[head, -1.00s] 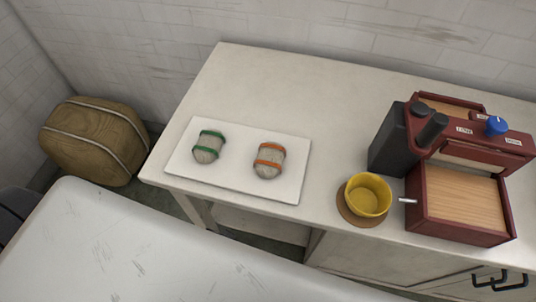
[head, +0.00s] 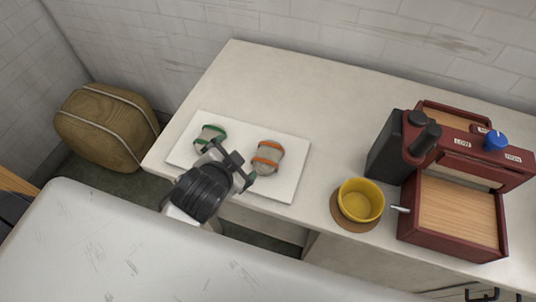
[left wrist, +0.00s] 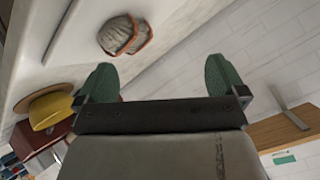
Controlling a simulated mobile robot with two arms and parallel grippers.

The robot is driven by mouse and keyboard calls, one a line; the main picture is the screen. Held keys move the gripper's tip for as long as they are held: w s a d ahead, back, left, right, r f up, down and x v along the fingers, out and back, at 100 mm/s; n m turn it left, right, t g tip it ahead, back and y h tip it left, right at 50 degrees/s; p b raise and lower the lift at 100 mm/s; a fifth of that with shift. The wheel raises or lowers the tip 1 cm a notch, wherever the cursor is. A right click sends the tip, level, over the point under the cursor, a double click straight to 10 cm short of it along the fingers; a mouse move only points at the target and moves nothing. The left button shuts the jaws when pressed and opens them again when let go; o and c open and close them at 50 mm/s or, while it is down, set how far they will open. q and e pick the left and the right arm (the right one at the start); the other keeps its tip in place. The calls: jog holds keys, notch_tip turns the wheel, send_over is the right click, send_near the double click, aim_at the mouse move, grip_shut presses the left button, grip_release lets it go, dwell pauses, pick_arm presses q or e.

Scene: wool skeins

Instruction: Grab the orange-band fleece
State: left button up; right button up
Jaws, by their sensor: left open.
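The orange-band fleece (head: 268,155) is a grey skein with orange bands, lying on the right part of a white board (head: 285,188). It also shows in the left wrist view (left wrist: 124,36), beyond the fingers and left of centre. The green-band fleece (head: 209,136) lies on the board's left part, partly hidden behind my gripper. My left gripper (head: 229,164) is over the board's front, left of the orange-band fleece. In the left wrist view the gripper (left wrist: 162,78) has its green finger pads wide apart with nothing between them. My right gripper is not in view.
A yellow cup (head: 361,201) on a brown coaster (head: 353,222) stands right of the board. A dark red machine (head: 450,215) with a wooden top is farther right. The counter (head: 300,90) behind the board is clear. A brown pouf (head: 105,128) sits on the floor at left.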

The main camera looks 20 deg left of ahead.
pick_arm(q)
jog(key=w+d+r+m+t+h, duration=0.4)
jog(key=d+r+m+t+h, duration=0.15)
jog(key=r+m, duration=0.35)
jog(key=w+d+r+m+t+h, duration=0.45)
jog(key=d+r+m, duration=0.25)
jog(key=r+m, duration=0.2)
jog(key=s+d+m+g+h, duration=0.5)
jog(key=m+g, duration=0.4)
jog(key=m, duration=0.6)
jog(key=s+d+m+g+h, duration=0.3)
jog(key=d+m+g+h, duration=0.3)
jog(key=m+g, duration=0.65)
jog(key=m+y+p, duration=0.1)
jog(key=m+y, duration=1.9)
jog(key=y, duration=0.1)
send_over(268, 153)
jog(key=shift+t, duration=0.45)
jog(key=f, duration=2)
jog(key=shift+s+f, duration=0.25)
jog(key=f+p, duration=0.1)
jog(key=f, duration=0.1)
jog(key=f+p, duration=0.1)
jog(key=f, duration=0.2)
jog(key=shift+w+f, duration=0.2)
jog(key=shift+f, duration=0.3)
jog(key=c, duration=1)
